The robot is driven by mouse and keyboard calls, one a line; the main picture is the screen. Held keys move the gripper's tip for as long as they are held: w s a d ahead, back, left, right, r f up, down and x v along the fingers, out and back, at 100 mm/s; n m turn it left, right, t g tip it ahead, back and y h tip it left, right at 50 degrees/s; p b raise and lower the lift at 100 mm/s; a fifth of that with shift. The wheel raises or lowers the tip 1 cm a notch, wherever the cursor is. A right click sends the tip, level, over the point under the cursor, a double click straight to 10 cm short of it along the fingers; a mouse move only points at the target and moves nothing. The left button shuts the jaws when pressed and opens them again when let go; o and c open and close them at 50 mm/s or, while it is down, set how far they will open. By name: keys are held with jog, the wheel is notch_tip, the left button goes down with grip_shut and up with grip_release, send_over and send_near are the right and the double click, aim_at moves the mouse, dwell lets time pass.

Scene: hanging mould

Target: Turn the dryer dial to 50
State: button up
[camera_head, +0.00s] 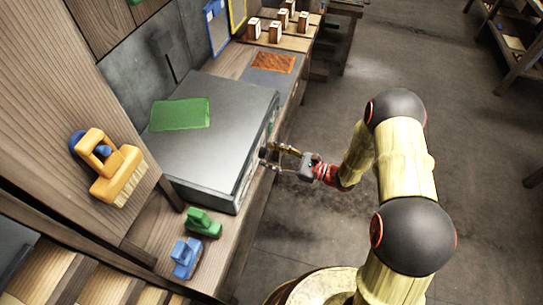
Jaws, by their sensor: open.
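The dryer looks to be the large grey metal box (215,125) on the wooden bench, with a green sheet on its top. Its front faces right and is seen only at a steep angle, so the dial and its marks cannot be made out. My gripper (272,156) is at the dryer's front face, with its fingers open and pointing left toward it. Whether the fingertips touch the dial or are around it cannot be told from this view.
A yellow brush (113,170) hangs on the wooden panel at left. Several small blocks (275,32) stand at the far end. The floor (310,220) right of the bench is clear.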

jog(key=shift+c, duration=0.2)
jog(key=c, duration=1.1)
